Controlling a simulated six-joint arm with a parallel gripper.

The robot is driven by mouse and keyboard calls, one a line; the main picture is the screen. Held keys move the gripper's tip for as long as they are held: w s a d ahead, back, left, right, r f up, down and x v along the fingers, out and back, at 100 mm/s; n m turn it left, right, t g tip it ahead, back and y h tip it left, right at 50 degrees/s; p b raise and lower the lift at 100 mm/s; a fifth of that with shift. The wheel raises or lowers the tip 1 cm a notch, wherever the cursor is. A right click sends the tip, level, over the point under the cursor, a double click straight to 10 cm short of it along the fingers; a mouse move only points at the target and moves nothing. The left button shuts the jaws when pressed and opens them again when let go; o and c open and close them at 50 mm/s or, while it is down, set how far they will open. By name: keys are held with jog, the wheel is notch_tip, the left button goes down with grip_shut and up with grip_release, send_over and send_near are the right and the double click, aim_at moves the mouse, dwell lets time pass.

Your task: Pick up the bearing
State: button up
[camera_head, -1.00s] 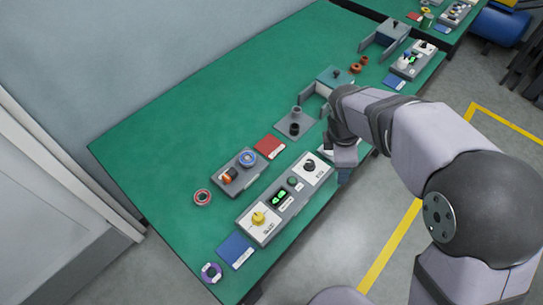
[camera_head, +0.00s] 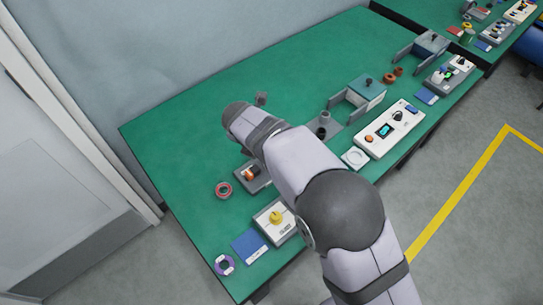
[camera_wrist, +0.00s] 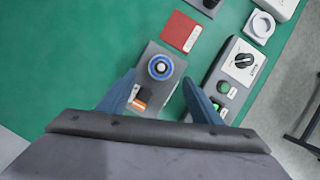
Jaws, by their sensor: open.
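In the wrist view, a blue ring with a pale metal centre (camera_wrist: 160,67), seemingly the bearing, sits on a grey block (camera_wrist: 152,52). An orange and white part (camera_wrist: 138,98) sits on the same block, nearer my gripper. My gripper (camera_wrist: 160,78) is open and empty, its two blue-grey fingers on either side of the block and the ring between their tips in the picture. Their height above the block is hard to tell. In the head view my arm hides the ring; part of the block (camera_head: 262,184) and the orange part (camera_head: 250,173) show.
A control box with a dial (camera_wrist: 243,61) lies close to the right finger, and a red card (camera_wrist: 180,31) lies beyond the block. The table's far left is clear.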

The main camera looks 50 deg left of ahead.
jog(key=shift+w+f+p, duration=0.4)
jog(key=shift+f+p, duration=0.1)
jog(key=shift+f, duration=0.15)
jog(key=shift+p+x, duration=0.65)
jog(key=shift+x, duration=1.3)
jog(key=shift+a, duration=0.15)
jog(key=shift+c, duration=0.6)
jog(key=c, duration=1.2)
jog(key=shift+r, duration=0.15)
notch_tip(320, 180, up, 10)
jog(key=b, duration=0.2)
